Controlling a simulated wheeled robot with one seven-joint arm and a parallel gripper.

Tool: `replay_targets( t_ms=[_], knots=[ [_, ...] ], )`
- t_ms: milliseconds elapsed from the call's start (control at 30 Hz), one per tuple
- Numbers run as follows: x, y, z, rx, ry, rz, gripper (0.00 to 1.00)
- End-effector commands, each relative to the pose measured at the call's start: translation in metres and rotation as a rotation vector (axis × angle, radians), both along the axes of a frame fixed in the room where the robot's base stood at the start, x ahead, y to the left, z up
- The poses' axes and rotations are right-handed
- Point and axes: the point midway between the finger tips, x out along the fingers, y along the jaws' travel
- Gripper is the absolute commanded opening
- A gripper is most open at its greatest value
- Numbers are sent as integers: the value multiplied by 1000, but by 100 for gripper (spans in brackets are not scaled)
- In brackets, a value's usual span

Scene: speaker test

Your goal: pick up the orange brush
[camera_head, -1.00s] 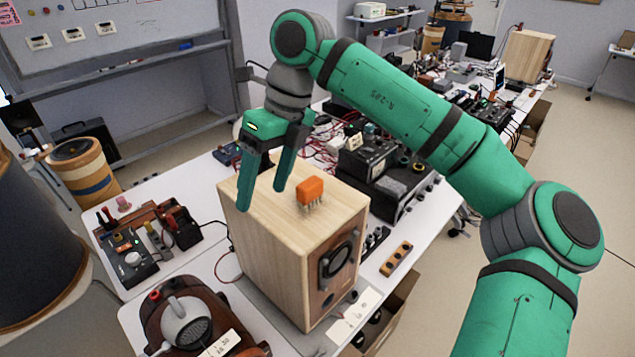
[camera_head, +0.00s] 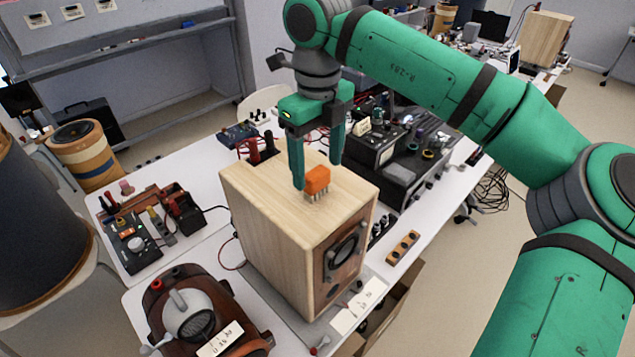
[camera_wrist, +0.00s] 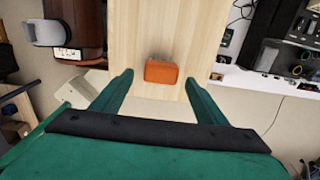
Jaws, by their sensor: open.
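The orange brush (camera_head: 317,180) stands bristles down on top of the wooden speaker box (camera_head: 262,195). In the wrist view the brush (camera_wrist: 161,72) shows its orange back, a little beyond the fingertips and between their lines. My gripper (camera_head: 318,176) points down over the box top and is open and empty. In the head view one finger is just left of the brush and the other is behind it to the right. In the wrist view my gripper (camera_wrist: 157,80) has a finger on each side, with gaps to the brush. I cannot tell the exact fingertip height.
A black electronics unit (camera_head: 385,150) stands behind the box to the right. A brown device with a grey dome (camera_head: 192,318) is at the front left. A small control panel (camera_head: 138,245) lies at the left. The box top around the brush is clear.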

Motion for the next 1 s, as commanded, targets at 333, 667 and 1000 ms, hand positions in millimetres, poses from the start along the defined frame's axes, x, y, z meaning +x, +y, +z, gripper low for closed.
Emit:
replay_targets(
  t_ms=[333, 667, 1000],
  knots=[
    [2, 3, -42, 1, 2, 8, 67],
    [3, 1, -50, 0, 0, 4, 60],
    [3, 1, -49, 1, 1, 4, 23]
  ],
)
